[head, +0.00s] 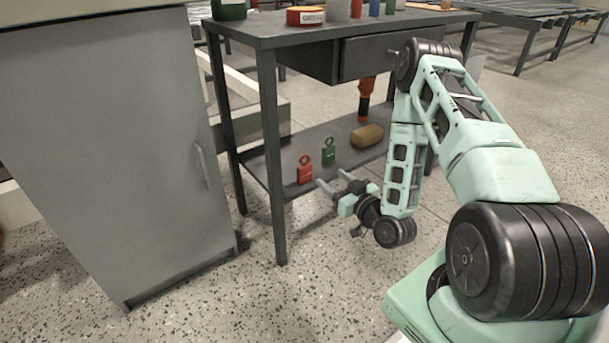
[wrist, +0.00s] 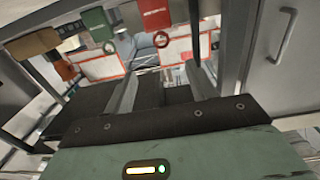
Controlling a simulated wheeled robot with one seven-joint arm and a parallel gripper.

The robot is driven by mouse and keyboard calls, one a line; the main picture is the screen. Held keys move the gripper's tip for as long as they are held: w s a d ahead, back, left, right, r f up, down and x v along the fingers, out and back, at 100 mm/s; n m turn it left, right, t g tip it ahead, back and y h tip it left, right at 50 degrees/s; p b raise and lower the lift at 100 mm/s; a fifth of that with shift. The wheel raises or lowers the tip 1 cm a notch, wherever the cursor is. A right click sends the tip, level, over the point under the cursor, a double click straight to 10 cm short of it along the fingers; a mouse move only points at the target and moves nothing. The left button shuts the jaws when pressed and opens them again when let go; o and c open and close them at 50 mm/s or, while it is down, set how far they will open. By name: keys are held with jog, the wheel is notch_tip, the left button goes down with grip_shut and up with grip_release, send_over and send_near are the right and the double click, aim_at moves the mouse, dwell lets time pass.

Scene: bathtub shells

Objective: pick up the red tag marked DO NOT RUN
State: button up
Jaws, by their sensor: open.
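A red tag (head: 304,175) with a ring at its top stands upright on the workbench's lower shelf (head: 345,128), near the shelf's front edge. Pale lettering shows on it in the wrist view, where the red tag (wrist: 155,14) appears upside down at the top edge; I cannot read the words. My gripper (head: 331,179) is open and empty, low in front of the shelf, just right of the red tag and apart from it. In the wrist view the two fingers of my gripper (wrist: 162,72) point toward the tag, with its ring above the gap.
A green tag (head: 328,153) stands right of the red one, with a tan block (head: 367,136) and an orange-and-black tool (head: 365,98) farther along. The bench's front leg (head: 274,160) stands left of the tag. A grey cabinet (head: 100,140) is at left. The speckled floor in front is clear.

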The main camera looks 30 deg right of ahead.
aim_at(305, 169)
jog(key=w+b, duration=0.2)
jog(key=w, duration=0.2)
jog(key=w+b, duration=0.3)
jog(key=w, duration=0.2)
jog(key=w+b, duration=0.2)
jog(key=w, duration=0.3)
jog(key=shift+w+a+f, duration=0.25)
jog(key=shift+a+f, duration=0.05)
jog(key=shift+w+r, duration=0.2)
jog(key=shift+w, duration=0.35)
grip_shut()
